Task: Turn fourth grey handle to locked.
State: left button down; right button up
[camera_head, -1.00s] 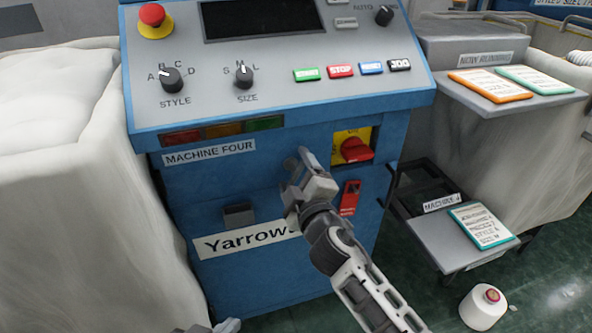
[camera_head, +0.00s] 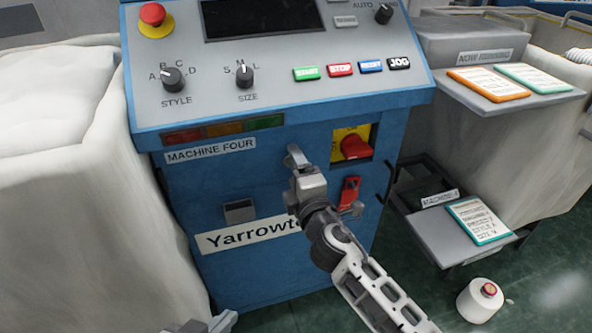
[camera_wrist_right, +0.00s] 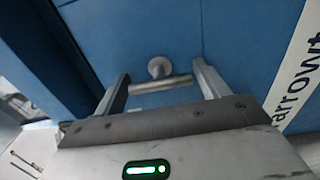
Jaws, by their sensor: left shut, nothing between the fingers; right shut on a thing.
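The grey handle (camera_wrist_right: 160,84) shows in the right wrist view as a short bar on a round stem, standing out from the blue front panel of machine four. My right gripper (camera_head: 311,181) is at this panel, and in the wrist view its two fingers (camera_wrist_right: 161,87) stand at the two ends of the bar, closed on it. In the head view the gripper hides most of the handle, and no locked or unlocked mark can be read. My left gripper (camera_head: 211,324) shows only partly at the bottom edge; it is shut and empty, away from the panel.
A red rotary switch on a yellow plate (camera_head: 354,146) and a red tag (camera_head: 349,190) sit right of my right gripper. A small grey box (camera_head: 240,211) is left of it. A low shelf (camera_head: 440,236) and a yarn cone (camera_head: 480,300) stand to the right.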

jog(key=o, duration=0.9)
jog(key=shift+c, duration=0.2)
jog(key=v, duration=1.6)
jog(key=shift+p, duration=0.3)
